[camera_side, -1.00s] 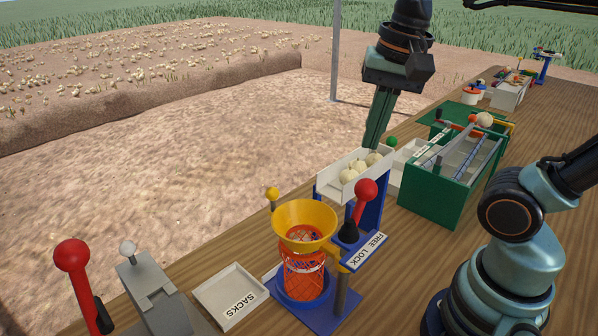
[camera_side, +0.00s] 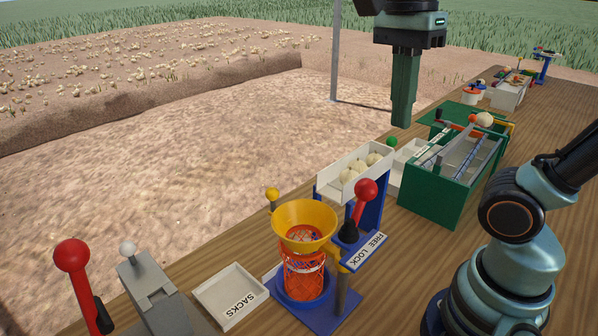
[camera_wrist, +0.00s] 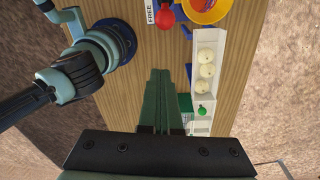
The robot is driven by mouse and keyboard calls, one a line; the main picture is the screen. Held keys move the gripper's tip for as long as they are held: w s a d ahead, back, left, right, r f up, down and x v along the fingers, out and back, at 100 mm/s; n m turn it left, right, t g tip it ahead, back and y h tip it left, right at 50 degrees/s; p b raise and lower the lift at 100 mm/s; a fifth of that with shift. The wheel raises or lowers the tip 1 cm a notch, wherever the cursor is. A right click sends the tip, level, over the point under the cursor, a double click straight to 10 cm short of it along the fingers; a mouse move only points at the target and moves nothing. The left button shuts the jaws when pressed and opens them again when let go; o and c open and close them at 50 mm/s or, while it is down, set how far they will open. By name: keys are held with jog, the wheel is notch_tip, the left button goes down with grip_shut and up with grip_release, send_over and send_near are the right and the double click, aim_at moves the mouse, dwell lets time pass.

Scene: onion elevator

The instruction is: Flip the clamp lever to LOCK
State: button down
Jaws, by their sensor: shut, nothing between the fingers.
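The clamp lever (camera_side: 360,204) has a red ball knob and a black base. It stands on the blue stand beside the FREE LOCK label (camera_side: 363,252), tilted a little to the right at the top. Its red knob also shows at the top of the wrist view (camera_wrist: 165,17). A yellow funnel (camera_side: 304,217) with an orange net sack (camera_side: 303,272) below it is left of the lever. My gripper (camera_side: 402,122) is shut and empty, pointing down in the air above and beyond the lever. The wrist view shows its closed green fingers (camera_wrist: 160,76).
A white trough (camera_side: 329,186) of onions sits behind the lever, with a green knob (camera_side: 392,142) at its end. A green box (camera_side: 432,200) stands to the right. A SACKS tray (camera_side: 217,300) and another red-knobbed lever (camera_side: 72,256) are at front left.

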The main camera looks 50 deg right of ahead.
aim_at(359, 210)
jog(key=shift+f, duration=0.1)
notch_tip(359, 210, down, 9)
jog(key=a, duration=0.3)
dwell(0.4)
